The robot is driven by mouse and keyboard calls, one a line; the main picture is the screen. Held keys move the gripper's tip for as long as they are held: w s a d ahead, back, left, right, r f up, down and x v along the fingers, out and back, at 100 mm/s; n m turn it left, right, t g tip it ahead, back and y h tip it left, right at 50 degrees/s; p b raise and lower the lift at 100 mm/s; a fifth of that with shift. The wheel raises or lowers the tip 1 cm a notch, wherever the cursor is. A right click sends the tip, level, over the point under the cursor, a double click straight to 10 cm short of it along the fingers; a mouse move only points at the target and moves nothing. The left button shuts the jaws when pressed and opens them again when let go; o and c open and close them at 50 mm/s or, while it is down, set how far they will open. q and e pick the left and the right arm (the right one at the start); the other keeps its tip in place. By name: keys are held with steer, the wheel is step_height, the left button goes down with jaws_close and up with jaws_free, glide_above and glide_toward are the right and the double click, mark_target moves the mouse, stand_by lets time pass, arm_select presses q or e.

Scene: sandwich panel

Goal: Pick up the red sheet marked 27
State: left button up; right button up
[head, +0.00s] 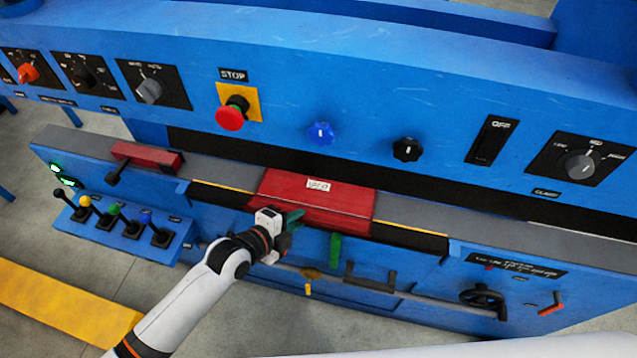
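A red sheet (330,208) with a small white label lies on the machine's grey ledge, in the middle of the head view. The label's marking is too small to read surely. My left gripper (294,219) is at the sheet's front left edge and overlaps its lower left corner in the picture. Dark green finger parts point right along that edge. I cannot tell whether the fingers touch the sheet or how far apart they are. My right gripper is not in view.
The blue panel above the ledge carries a red stop button (230,117), a blue knob (321,134) and a black knob (407,150). A red block (147,156) with a black handle sits left. Several levers (108,217), a green handle (335,250) and a handwheel (483,297) stick out below.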

arm_select(q)
steer(key=shift+x, duration=1)
jaws_close()
steer(key=shift+r, duration=0.2)
